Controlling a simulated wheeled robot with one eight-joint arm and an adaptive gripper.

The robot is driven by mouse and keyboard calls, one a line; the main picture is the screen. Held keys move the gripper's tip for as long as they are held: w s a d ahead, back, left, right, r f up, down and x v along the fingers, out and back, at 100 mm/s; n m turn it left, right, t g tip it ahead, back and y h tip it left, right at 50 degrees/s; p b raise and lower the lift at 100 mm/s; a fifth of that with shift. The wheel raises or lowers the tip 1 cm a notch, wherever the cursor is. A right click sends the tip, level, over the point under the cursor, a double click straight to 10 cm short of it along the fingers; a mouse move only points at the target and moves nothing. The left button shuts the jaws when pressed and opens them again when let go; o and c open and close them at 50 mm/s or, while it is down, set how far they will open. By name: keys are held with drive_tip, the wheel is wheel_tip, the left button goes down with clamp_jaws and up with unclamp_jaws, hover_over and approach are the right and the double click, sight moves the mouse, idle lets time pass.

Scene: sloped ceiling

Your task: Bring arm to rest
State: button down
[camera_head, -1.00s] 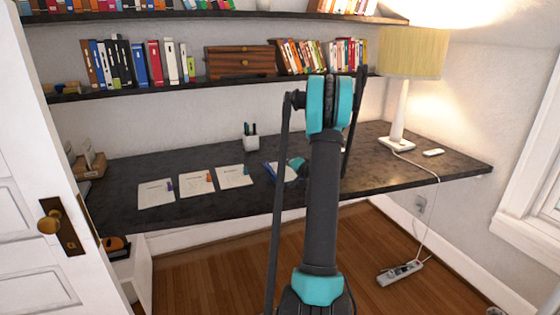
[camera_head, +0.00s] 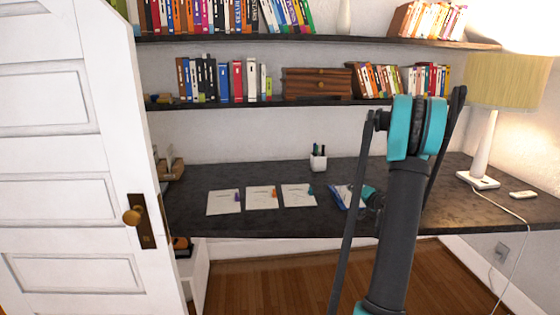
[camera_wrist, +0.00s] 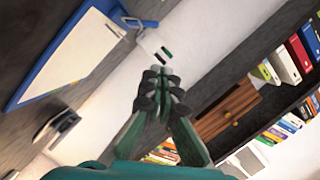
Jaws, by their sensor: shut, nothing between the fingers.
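In the wrist view my gripper (camera_wrist: 160,78) has its dark fingers together, with nothing between them. It points at the white pen cup (camera_wrist: 152,44) and the wall behind the desk, clear of both in the picture. In the head view my raised arm (camera_head: 405,190) stands in front of the desk (camera_head: 250,226), and its links hide most of the gripper. A small teal and dark part of my arm shows beside the blue clipboard (camera_head: 343,197). Whether it touches the desk cannot be told.
Three paper sheets (camera_head: 262,198) with markers lie left of the clipboard. A lamp (camera_head: 484,150) stands on the right of the desk. Shelves (camera_head: 300,103) with books and a wooden drawer box (camera_head: 317,84) hang above. A white door (camera_head: 75,170) stands at left; the floor (camera_head: 270,285) below is bare.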

drive_tip(key=s+a+f+n+g+y, duration=0.15)
drive_tip(key=s+a+n+g, duration=0.5)
drive_tip(key=s+a, duration=1.25)
drive_tip(key=s+f+n+g+h, duration=0.1)
drive_tip(key=s+f+g+h, duration=0.1)
drive_tip(key=s, duration=0.8)
drive_tip(key=s+a+f+n+g+h, duration=0.1)
drive_tip(key=s+f+g+h, duration=0.2)
drive_tip(key=s, duration=0.8)
wheel_tip(320, 180, down, 2)
drive_tip(key=shift+a, duration=0.15)
